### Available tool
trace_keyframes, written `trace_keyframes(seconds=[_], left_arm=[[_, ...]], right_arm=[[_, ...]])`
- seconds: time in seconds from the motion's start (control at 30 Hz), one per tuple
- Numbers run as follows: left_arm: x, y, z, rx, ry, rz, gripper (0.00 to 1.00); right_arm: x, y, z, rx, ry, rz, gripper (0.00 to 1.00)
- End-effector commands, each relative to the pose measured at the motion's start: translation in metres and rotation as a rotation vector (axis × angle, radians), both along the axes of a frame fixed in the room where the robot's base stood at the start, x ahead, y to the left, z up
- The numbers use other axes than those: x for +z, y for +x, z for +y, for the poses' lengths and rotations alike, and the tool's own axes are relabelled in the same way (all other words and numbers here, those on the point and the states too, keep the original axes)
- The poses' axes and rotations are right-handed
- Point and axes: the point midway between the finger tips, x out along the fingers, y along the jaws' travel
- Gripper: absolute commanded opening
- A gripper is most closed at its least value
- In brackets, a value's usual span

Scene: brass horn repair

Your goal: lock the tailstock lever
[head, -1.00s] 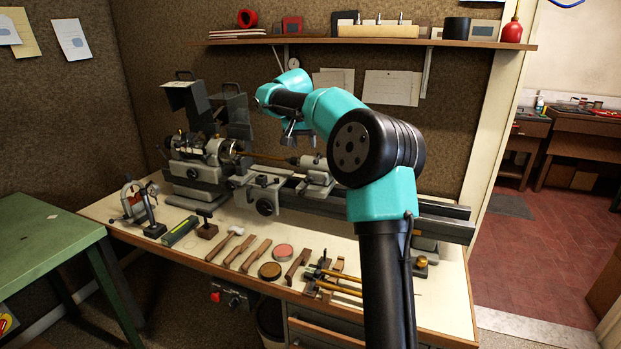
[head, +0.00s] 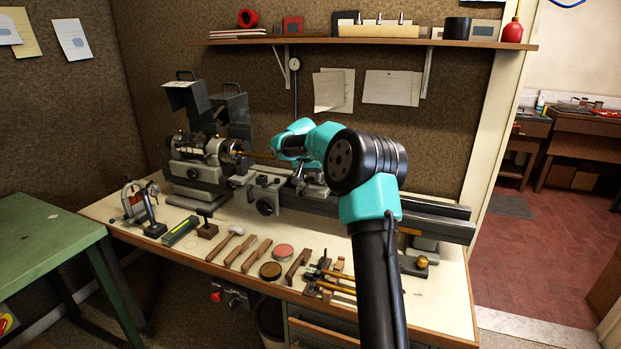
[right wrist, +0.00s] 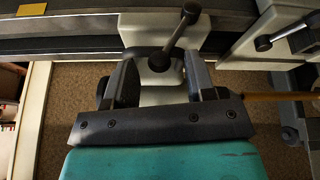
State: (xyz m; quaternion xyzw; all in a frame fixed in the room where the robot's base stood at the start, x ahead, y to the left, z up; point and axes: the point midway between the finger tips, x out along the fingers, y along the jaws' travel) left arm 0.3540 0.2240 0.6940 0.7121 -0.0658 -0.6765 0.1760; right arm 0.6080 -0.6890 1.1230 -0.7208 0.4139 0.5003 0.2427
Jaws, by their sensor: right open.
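The tailstock lever (right wrist: 180,32) shows in the right wrist view as a short metal rod with a black ball knob, tilted up and to the right from a round hub. Its hub sits on the pale grey tailstock (right wrist: 145,30). My right gripper (right wrist: 162,80) is open, with one dark finger on each side of the hub's lower part; the knob lies beyond the fingertips. I cannot tell whether either finger touches the lever. In the head view my right gripper (head: 301,176) is down at the tailstock, and my arm hides the lever there. My left gripper is not in view.
The lathe headstock (head: 195,165) and the carriage (head: 265,190) stand left of my right gripper. A brass rod (right wrist: 270,97) runs to the right in the wrist view. Hammers, wooden tools and tins lie along the bench's front (head: 225,262). A shelf (head: 300,41) is above.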

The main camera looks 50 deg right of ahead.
Motion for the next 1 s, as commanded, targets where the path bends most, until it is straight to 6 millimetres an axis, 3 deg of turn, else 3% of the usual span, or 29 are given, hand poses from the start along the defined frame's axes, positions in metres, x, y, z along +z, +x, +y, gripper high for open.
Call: trace_keyframes(seconds=[0.4,0.93,1.0], left_arm=[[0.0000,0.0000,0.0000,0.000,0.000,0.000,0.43],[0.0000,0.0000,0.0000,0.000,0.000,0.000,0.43],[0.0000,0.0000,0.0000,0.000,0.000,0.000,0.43]], right_arm=[[-0.0086,0.0010,-0.0037,-0.001,0.000,0.000,0.50],[-0.0083,0.0011,-0.0036,-0.001,0.000,0.000,0.00],[-0.0083,0.0011,-0.0036,-0.001,0.000,0.000,0.00]])
